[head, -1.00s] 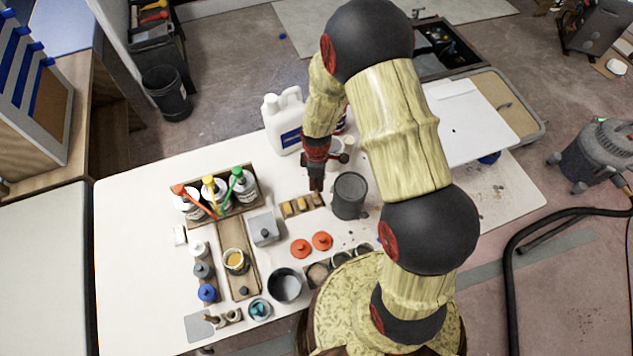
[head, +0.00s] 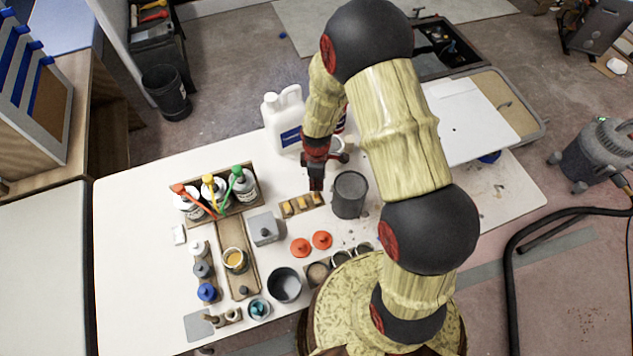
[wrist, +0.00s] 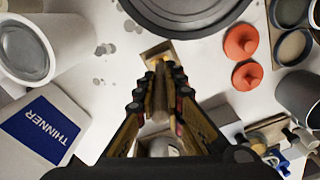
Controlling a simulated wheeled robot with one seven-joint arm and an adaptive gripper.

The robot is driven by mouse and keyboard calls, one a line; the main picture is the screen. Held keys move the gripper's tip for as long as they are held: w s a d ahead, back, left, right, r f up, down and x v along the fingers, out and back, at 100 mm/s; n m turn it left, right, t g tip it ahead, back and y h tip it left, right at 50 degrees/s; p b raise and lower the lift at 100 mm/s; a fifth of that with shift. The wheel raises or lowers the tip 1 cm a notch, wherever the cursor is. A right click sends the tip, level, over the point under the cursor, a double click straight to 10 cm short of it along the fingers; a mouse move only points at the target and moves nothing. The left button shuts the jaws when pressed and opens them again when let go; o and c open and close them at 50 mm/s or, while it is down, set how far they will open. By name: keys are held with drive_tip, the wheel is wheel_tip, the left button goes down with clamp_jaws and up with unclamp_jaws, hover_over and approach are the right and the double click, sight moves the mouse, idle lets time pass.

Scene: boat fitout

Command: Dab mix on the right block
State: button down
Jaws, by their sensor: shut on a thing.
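My gripper (head: 316,187) is over the right end of a wooden strip (head: 302,207) that carries small tan blocks. The right block (head: 318,199) is just below and beside the fingertips. In the wrist view my gripper (wrist: 158,95) is shut on a slim tan stick (wrist: 160,82), which runs between the fingers. Part of the strip (wrist: 157,50) shows beyond the fingertips there. The stick's tip is too small and covered to tell whether it touches the block or bears mix. A small pot with yellow mix (head: 235,259) stands on a wooden board to the left.
A grey can (head: 349,195) stands close right of my gripper. A white jug (head: 284,120) is behind it. Two orange lids (head: 311,244) lie in front. A box of bottles (head: 222,195) and a grey box (head: 265,228) are to the left.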

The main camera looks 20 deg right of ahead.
drive_tip(key=shift+s, duration=0.1)
idle(0.5)
drive_tip(key=shift+r+p, duration=2.3)
drive_tip(key=shift+r, duration=1.2)
